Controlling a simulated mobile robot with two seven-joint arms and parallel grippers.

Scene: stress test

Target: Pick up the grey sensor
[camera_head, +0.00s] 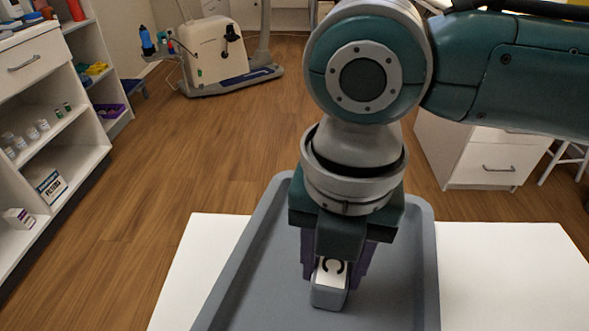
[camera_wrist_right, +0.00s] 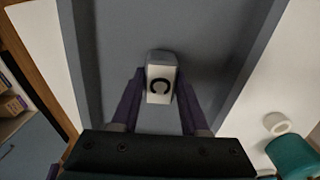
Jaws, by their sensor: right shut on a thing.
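The grey sensor (camera_head: 330,292) is a small grey block with a white face bearing a dark ring-shaped mark. It is at the grey tray (camera_head: 255,285), near the middle of its floor. I cannot tell whether it touches the tray. My right gripper (camera_head: 337,277) points down over the tray and is shut on the sensor, with a purple finger on each side. In the right wrist view the sensor (camera_wrist_right: 161,80) sits between the tips of the purple fingers (camera_wrist_right: 160,85). My left gripper is not in view.
The tray lies on a white table (camera_head: 500,275). A shelf unit (camera_head: 45,120) with small bottles and boxes stands at the left. A white machine (camera_head: 215,50) on a wheeled base and a drawer cabinet (camera_head: 480,160) stand on the wooden floor beyond.

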